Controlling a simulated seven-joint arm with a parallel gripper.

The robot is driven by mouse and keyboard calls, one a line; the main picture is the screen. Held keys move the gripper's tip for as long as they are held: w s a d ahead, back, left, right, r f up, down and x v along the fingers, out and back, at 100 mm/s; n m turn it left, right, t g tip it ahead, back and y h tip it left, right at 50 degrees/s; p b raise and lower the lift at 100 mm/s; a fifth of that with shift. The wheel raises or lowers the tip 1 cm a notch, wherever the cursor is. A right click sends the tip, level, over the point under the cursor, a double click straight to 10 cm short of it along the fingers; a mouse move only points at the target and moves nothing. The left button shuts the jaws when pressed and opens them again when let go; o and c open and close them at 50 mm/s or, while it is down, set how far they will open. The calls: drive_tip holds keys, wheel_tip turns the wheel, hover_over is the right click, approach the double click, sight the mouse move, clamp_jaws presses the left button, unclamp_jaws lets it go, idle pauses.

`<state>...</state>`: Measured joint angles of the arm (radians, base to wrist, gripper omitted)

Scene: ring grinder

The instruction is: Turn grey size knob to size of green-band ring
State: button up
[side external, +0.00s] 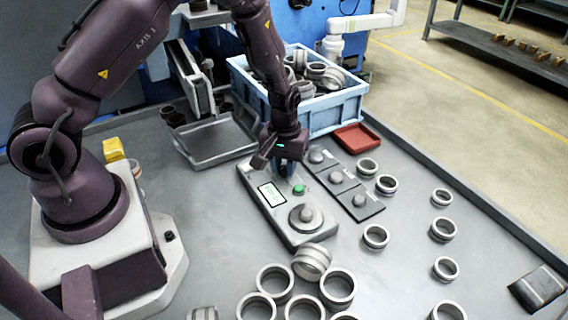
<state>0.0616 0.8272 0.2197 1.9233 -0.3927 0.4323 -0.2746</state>
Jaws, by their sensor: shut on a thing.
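A grey control box (301,238) lies on the table, with a lit display (271,194), a green button (298,189) and a round grey knob (305,215) at its near end. My gripper (284,168) points down over the far end of the box, away from that grey knob. It is shut on a small bluish part there, mostly hidden by the fingers, so I cannot tell its shape. Several metal rings lie loose, such as one with a purplish band (386,184). I cannot make out a green band on any ring. The display text is too small to read.
Dark plates with grey knobs (337,178) stand right of the box. A blue crate of rings (346,117), a red tray (358,137) and a grey tray (214,142) lie behind. Rings crowd the front; a dark block (538,287) sits at right.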

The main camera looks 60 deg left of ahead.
sight(284, 167)
drive_tip(key=shift+m, duration=0.6)
drive_tip(key=o, duration=0.9)
drive_tip(key=shift+o, duration=0.2)
wheel_tip(284, 167, up, 13)
